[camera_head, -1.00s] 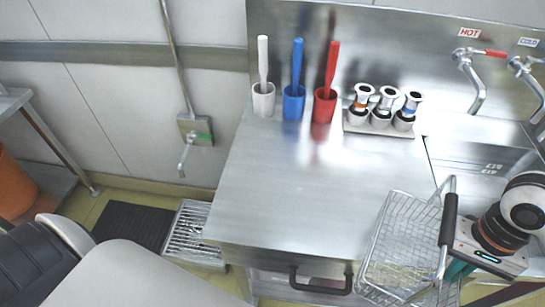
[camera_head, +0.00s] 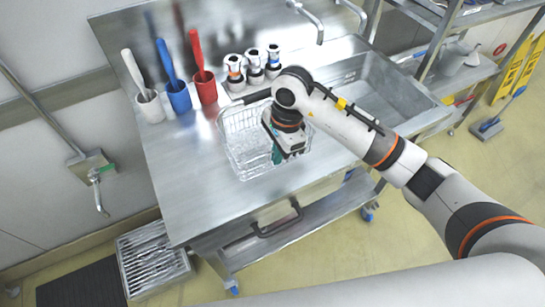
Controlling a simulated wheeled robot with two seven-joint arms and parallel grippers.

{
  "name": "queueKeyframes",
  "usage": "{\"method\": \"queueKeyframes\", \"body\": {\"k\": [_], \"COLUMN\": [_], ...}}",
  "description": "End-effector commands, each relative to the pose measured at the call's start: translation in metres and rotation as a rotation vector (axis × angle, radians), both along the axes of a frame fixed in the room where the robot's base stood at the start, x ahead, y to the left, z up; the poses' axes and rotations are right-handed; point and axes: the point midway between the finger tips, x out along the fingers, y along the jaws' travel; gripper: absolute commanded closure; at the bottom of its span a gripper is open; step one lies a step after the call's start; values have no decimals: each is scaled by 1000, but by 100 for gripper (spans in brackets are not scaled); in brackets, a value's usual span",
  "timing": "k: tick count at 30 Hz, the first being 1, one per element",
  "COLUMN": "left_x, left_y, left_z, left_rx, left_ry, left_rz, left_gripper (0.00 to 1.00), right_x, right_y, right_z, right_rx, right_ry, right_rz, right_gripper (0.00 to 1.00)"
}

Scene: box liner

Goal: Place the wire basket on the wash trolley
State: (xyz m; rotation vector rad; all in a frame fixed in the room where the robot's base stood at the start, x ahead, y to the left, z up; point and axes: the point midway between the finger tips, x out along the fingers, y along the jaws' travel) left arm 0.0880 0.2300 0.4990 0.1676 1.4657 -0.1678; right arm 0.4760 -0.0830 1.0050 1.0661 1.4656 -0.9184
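The wire basket (camera_head: 240,165) is over the steel worktop, in front of the cups. Whether it rests on the surface or hangs just above it, I cannot tell. My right gripper (camera_head: 278,150) comes in from the right and points down at the basket's right side. It appears shut on the basket; its fingertips and the exact grip are partly hidden. A wheeled steel unit with a lower shelf (camera_head: 290,240) and blue casters shows below the worktop's front edge; which part is the wash trolley is unclear. My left gripper is not in view.
White (camera_head: 150,105), blue (camera_head: 178,97) and red (camera_head: 204,88) cups with brushes stand along the back. Several metal fittings (camera_head: 254,68) stand right of them. A sink (camera_head: 385,85) lies to the right. The worktop's front left (camera_head: 190,190) is clear.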

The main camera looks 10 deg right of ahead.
Motion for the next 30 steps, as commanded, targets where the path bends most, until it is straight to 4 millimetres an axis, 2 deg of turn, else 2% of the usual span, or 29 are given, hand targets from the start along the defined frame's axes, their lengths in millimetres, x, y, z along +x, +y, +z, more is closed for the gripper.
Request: {"method": "queueKeyframes", "body": {"k": [5,12,23,28,30], "left_x": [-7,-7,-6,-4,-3], "left_y": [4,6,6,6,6], "left_z": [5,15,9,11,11], "left_rx": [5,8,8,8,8], "left_ry": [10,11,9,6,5], "left_rz": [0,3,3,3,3], "left_gripper": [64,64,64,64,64], "right_x": [0,0,1,0,0], "right_y": [0,1,0,0,0], "right_z": [-13,-43,-50,-49,-49], "right_rx": [2,2,1,1,1], "right_ry": [-2,-1,-4,-2,-2], "right_rz": [1,2,3,3,4], "right_gripper": [100,100,100,75,75]}}
